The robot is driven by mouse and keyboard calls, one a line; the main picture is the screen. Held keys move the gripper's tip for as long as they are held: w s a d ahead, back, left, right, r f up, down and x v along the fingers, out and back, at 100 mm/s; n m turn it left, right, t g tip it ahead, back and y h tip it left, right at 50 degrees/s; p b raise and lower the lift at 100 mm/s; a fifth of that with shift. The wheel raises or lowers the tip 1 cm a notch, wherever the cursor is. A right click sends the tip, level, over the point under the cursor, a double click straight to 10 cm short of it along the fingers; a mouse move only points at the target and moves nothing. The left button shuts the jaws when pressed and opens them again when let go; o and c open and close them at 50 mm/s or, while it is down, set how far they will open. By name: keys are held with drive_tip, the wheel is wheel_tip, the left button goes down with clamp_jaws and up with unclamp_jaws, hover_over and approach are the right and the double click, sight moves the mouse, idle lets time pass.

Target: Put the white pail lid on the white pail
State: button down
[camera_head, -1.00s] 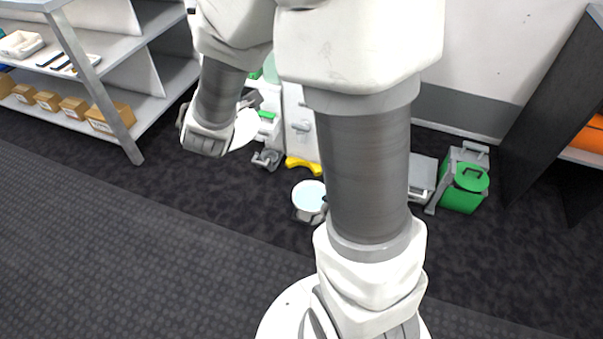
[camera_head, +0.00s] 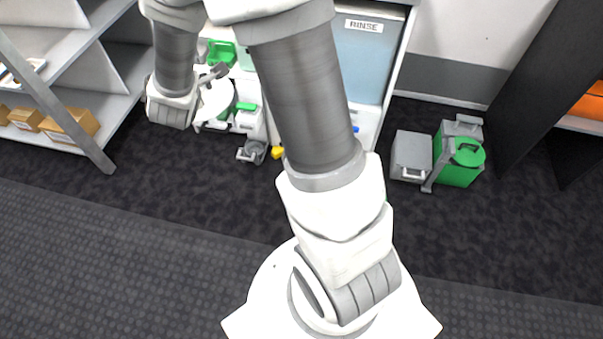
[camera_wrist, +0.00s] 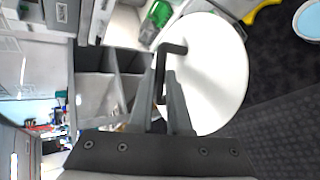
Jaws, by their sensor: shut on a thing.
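The white pail lid (camera_wrist: 215,75) is a flat white disc with a dark bar handle, held in my gripper (camera_wrist: 170,80). The gripper is shut on the handle. In the head view the lid (camera_head: 216,98) shows at the upper left, raised beside my wrist, tilted toward the camera. The white pail (camera_wrist: 310,20), with a pale blue inside, shows partly at the top right of the wrist view, apart from the lid. In the head view the pail is not seen; my arm covers the area where it stood.
A shelf rack with cardboard boxes (camera_head: 68,125) stands at the left. A cabinet marked RINSE (camera_head: 362,60) is behind my arm. A grey box (camera_head: 411,155) and a green container (camera_head: 462,158) stand on the floor at the right. The floor in front is clear.

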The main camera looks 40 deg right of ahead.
sight(211, 93)
drive_tip(key=w+d+f+m+g+h, duration=0.25)
drive_tip(key=d+f, duration=0.35)
drive_tip(key=f, duration=0.6)
drive_tip(key=w+d+f+m+g+h, duration=0.2)
drive_tip(key=w+d+f+m+h, duration=0.3)
drive_tip(key=f, duration=0.7)
drive_tip(key=s+d+f+m+g+b, duration=0.1)
drive_tip(key=s+d+f, duration=0.3)
drive_tip(key=f, duration=0.7)
drive_tip(key=s+d+f+m+g+b, duration=0.1)
drive_tip(key=s+d+f, duration=0.4)
drive_tip(key=f, duration=0.6)
drive_tip(key=s+d+f+m+g+b, duration=0.1)
drive_tip(key=s+d+f+b, duration=0.2)
drive_tip(key=f, duration=0.9)
drive_tip(key=s+d, duration=0.2)
drive_tip(key=s, duration=0.1)
drive_tip(key=shift+s+f+g+y, duration=0.15)
drive_tip(key=shift+f+g+y, duration=0.1)
drive_tip(key=shift+f, duration=0.1)
drive_tip(key=c, duration=1.2)
unclamp_jaws()
drive_tip(key=shift+o, duration=0.2)
